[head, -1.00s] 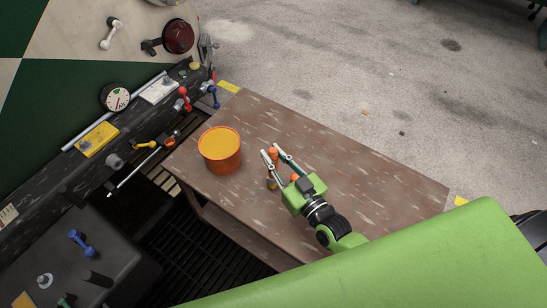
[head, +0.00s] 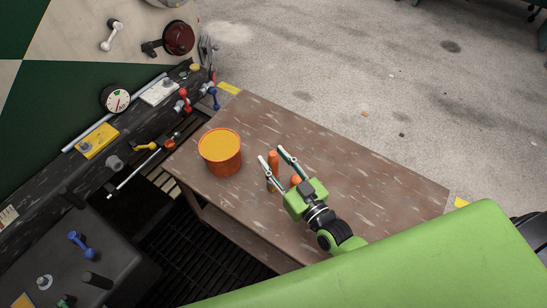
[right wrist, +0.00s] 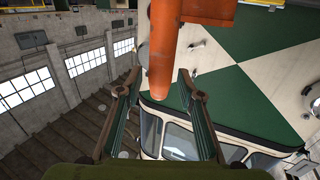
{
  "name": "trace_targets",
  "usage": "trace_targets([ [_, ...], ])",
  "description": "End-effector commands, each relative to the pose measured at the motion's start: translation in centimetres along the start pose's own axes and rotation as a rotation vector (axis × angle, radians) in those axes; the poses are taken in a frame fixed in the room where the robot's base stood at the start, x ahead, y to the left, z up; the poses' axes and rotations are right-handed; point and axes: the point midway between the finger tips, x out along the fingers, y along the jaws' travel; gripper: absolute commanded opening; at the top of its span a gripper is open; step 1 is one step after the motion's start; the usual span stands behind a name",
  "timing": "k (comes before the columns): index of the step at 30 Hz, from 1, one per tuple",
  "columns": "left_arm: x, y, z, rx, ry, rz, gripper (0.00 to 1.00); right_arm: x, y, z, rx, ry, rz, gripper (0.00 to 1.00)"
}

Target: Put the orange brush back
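The orange brush (head: 273,160) is a slim orange upright shape on the brown workbench (head: 330,150), with its lower part partly hidden by my right gripper. My right gripper (head: 272,154) is open, its two fingers spread with the brush showing between them in the head view. In the right wrist view an orange cylindrical handle (right wrist: 164,60) comes down from the top, between and beyond the open fingertips (right wrist: 160,85); no contact shows. My left gripper is not in view.
An orange bucket (head: 222,165) with a yellow-orange top stands left of my right gripper on the bench. A dark control panel with a dial (head: 115,98) and levers runs along the left. The bench's right half is clear.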

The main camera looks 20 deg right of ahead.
Motion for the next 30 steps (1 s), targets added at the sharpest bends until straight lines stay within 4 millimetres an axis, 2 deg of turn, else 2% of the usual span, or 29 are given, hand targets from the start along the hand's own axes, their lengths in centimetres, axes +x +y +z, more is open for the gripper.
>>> trace_targets([
  [9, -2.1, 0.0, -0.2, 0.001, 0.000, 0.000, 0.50, -6.8, -0.1, -0.1, -0.001, -0.008, -0.002, 0.35],
  [15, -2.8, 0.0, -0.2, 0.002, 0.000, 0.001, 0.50, -10.1, 0.0, 0.0, -0.001, -0.006, -0.001, 0.35],
  [21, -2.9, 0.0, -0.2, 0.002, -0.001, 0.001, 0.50, -11.3, 0.0, 0.0, 0.000, -0.002, -0.001, 0.35],
  [30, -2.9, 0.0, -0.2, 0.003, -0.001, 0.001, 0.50, -11.4, 0.0, 0.1, 0.000, -0.002, -0.001, 0.35],
])
